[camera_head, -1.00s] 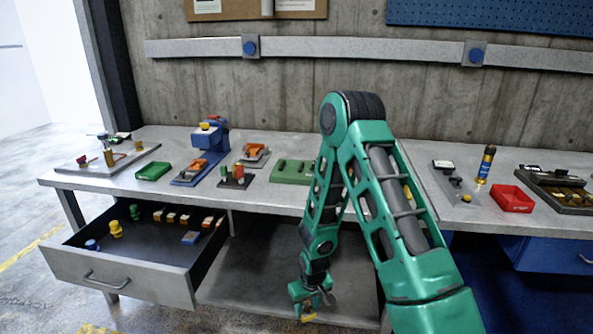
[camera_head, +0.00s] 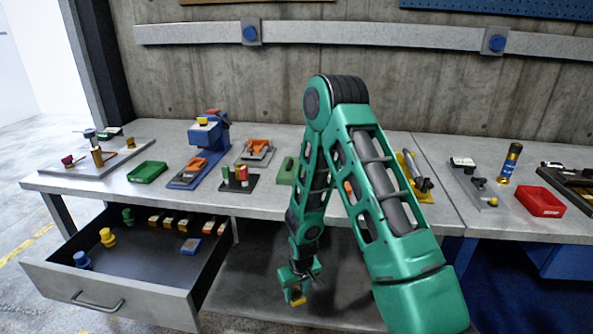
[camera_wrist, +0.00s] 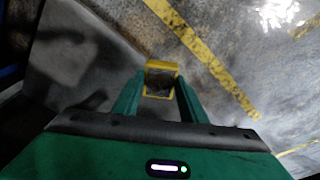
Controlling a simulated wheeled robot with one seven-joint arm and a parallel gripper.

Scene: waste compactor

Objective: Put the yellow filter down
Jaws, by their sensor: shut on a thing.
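The yellow filter (camera_wrist: 161,66) shows in the wrist view as a small yellow frame with a dark middle, between the two green fingers of my gripper (camera_wrist: 158,92). My gripper is shut on it. In the head view my gripper (camera_head: 294,289) hangs low in front of the bench, right of the open drawer, with a bit of the filter (camera_head: 298,300) showing yellow at its tips. The filter is in the air, and the floor shows beyond it in the wrist view.
The open drawer (camera_head: 110,303) holds yellow, green and blue knob-like pieces, several orange-and-white blocks and a blue block. The bench top (camera_head: 115,190) carries a green tray (camera_head: 147,172), a blue fixture (camera_head: 208,132) and a red tray (camera_head: 540,202). A lower shelf (camera_head: 255,300) lies under the bench.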

